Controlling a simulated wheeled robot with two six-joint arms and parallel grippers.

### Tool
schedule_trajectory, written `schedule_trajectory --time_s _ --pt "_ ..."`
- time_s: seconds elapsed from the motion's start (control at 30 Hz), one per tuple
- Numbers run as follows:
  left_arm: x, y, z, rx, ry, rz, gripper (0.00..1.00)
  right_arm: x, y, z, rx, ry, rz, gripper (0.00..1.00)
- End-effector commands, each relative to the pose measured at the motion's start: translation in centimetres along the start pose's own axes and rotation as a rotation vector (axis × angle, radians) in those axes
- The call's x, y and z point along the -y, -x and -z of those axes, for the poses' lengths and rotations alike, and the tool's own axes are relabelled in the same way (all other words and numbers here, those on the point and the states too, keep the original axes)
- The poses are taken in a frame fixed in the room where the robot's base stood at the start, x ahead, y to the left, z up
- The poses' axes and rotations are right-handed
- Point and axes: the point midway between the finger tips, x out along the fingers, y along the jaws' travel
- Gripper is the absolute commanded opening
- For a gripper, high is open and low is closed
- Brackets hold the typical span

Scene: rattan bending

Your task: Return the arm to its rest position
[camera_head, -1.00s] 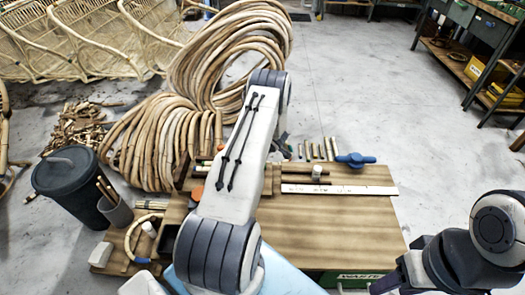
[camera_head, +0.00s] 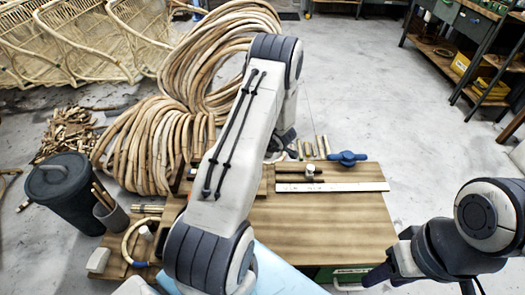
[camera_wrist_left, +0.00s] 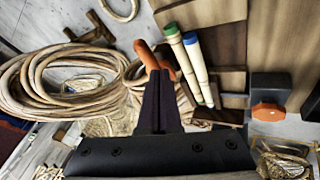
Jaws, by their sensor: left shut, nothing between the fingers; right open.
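My left arm rises through the middle of the camera_head view, its elbow high and its wrist pointing down over the bench's back edge. Its fingertips are hidden there behind the arm. In the left wrist view my left gripper (camera_wrist_left: 158,100) is shut and empty, with its dark fingers together. My right gripper (camera_head: 422,284) is at the lower right of the camera_head view, beside the bench's front right corner, its dark fingers apart and partly cut off by the frame. It holds nothing that I can see.
The wooden workbench (camera_head: 330,220) carries a white ruler strip (camera_head: 335,187), a blue clamp (camera_head: 347,158) and short rattan pieces. Large rattan coils (camera_head: 150,145) stand behind it. A dark bin (camera_head: 65,195) is at left. Green- and blue-capped sticks (camera_wrist_left: 190,60) lie near the left fingers.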

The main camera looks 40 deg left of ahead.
Motion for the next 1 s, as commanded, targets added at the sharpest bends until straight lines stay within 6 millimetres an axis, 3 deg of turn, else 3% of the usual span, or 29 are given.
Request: schedule_trajectory --time_s 0.37,0.47,0.53,0.67,0.77,0.87,1.0 --pt "-0.1 0.0 0.0 0.001 -0.002 -0.001 0.0 0.0 0.0 0.0 0.0 0.0 0.0 0.5" --pt "-0.8 1.0 -0.9 0.026 -0.031 -0.018 0.0 0.0 0.0 0.0 0.0 0.0 0.0 0.5" --pt "-1.9 2.8 -2.6 0.074 -0.086 -0.046 0.0 0.0 0.0 0.0 0.0 0.0 0.0 0.5" --pt "-4.2 8.9 -7.9 0.224 -0.278 -0.128 0.0 0.0 0.0 0.0 0.0 0.0 0.0 0.5" --pt "-4.6 15.2 -12.6 0.357 -0.478 -0.197 0.0 0.0 0.0 0.0 0.0 0.0 0.0 0.5" --pt "-3.3 21.8 -16.4 0.48 -0.695 -0.259 0.0 0.0 0.0 0.0 0.0 0.0 0.0 0.5" --pt "0.9 31.1 -20.1 0.632 -1.028 -0.337 0.0 0.0 0.0 0.0 0.0 0.0 0.0 0.5"
